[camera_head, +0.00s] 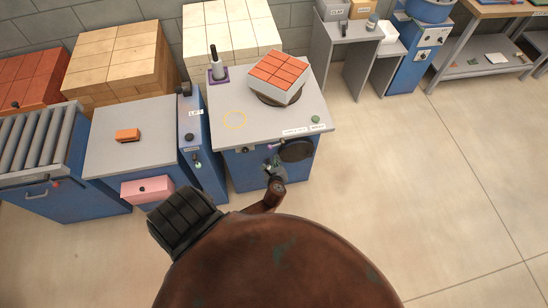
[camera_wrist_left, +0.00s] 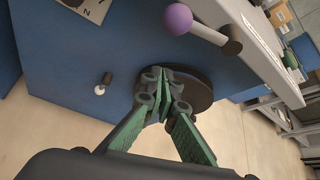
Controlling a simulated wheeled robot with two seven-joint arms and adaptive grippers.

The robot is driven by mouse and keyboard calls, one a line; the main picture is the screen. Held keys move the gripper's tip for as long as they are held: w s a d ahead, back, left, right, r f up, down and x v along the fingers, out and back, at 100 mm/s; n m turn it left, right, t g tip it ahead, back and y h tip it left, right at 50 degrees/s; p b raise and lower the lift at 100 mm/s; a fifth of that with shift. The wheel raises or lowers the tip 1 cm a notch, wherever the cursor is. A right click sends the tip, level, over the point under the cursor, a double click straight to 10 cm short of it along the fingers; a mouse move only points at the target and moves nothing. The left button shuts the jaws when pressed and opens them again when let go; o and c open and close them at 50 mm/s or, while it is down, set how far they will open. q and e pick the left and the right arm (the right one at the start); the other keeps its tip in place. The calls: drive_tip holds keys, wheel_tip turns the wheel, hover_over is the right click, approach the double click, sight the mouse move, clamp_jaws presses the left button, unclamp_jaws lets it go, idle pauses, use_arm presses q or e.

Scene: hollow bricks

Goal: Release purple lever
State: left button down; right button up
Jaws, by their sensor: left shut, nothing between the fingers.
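The purple lever shows in the left wrist view as a purple ball knob (camera_wrist_left: 178,18) on a pale rod with a dark collar, beside the grey top's edge. My right gripper is not in view.
On the grey top (camera_head: 232,100) stand a brick block (camera_head: 279,72) on a round plate, a dark handle in a purple base (camera_head: 217,72) and a green piece (camera_head: 315,119). A small pale-tipped lever (camera_wrist_left: 100,88) juts from the blue face. Open floor (camera_head: 400,170) lies right.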

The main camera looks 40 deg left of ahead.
use_arm(q)
drive_tip(key=p+v, duration=0.1)
drive_tip(key=v, duration=0.8)
drive_tip(key=shift+s+r, duration=0.2)
drive_tip(key=shift+s, duration=0.15)
